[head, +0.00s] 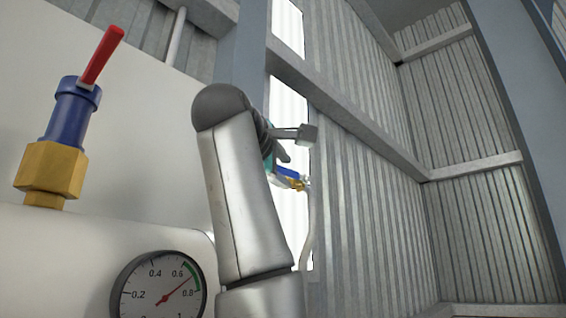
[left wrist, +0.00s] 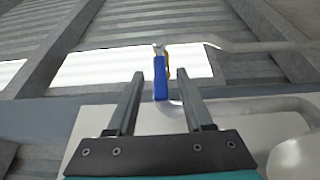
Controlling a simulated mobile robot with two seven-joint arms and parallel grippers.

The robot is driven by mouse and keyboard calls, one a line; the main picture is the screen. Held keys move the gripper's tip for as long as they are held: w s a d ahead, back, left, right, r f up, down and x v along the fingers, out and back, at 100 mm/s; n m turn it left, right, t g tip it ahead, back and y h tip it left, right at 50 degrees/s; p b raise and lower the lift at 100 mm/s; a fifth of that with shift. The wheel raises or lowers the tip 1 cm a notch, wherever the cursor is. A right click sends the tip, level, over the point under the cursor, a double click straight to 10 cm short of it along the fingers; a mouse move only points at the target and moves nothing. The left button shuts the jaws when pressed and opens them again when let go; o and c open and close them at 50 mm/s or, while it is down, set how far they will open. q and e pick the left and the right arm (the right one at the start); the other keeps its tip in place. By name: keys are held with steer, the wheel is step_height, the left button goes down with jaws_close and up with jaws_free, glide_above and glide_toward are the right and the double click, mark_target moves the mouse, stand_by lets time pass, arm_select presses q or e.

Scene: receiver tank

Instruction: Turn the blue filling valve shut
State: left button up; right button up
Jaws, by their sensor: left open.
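The blue filling valve handle (head: 288,172) shows small in the head view, just below and beyond my left gripper, beside yellow valve parts (head: 297,184). In the left wrist view the blue handle (left wrist: 160,82) stands upright in the picture between the two fingers, with a yellow part (left wrist: 168,61) at its upper right. My left gripper (head: 294,146) is open; its fingers also show in the left wrist view (left wrist: 160,76), one on each side of the handle with gaps. I cannot tell how deep the handle lies between them. My left arm partly hides the area. My right gripper is not in view.
A red lever (head: 103,55) on a blue and brass fitting (head: 68,115) stands on the white tank (head: 60,265) at left. A round gauge (head: 158,288) is below. A pale pipe (head: 309,230) runs down from the valve. Corrugated walls (head: 370,190) and beams lie behind.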

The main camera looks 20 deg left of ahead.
arm_select(q)
steer(key=shift+w, duration=0.1)
jaws_close()
stand_by(0.4)
stand_by(1.0)
